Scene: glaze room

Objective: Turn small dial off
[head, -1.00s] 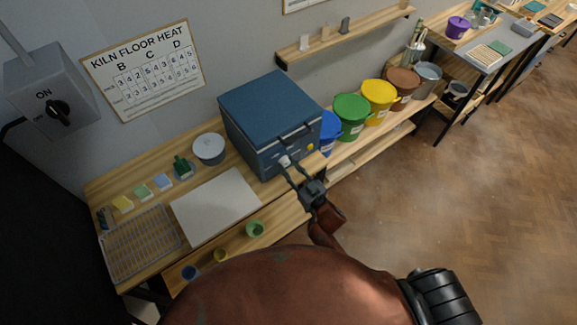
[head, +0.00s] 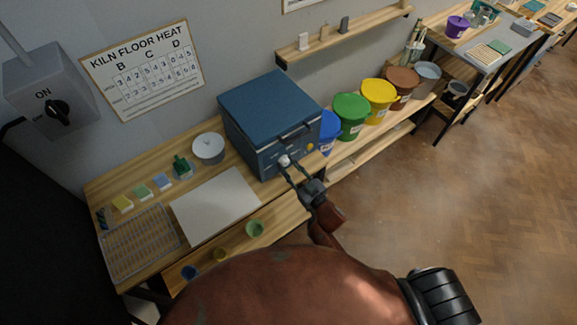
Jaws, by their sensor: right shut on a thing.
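A blue kiln (head: 268,112) stands on the wooden bench, its front facing my right arm. A small whitish dial (head: 284,160) sits on the kiln's front, left of a yellow knob (head: 309,147). My right gripper (head: 288,168) is at the front face with its fingers shut on the small dial. The fingers partly cover the dial, and its pointer is too small to read. A wall switch box (head: 52,92) with a black rotary knob and the word ON hangs at the upper left. My left gripper is not in view.
A white board (head: 215,205), a wire rack (head: 140,242) and a round lidded pot (head: 208,147) lie on the bench left of the kiln. Coloured buckets, such as a green one (head: 351,117), stand on the right. Open floor (head: 440,190) lies at the right.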

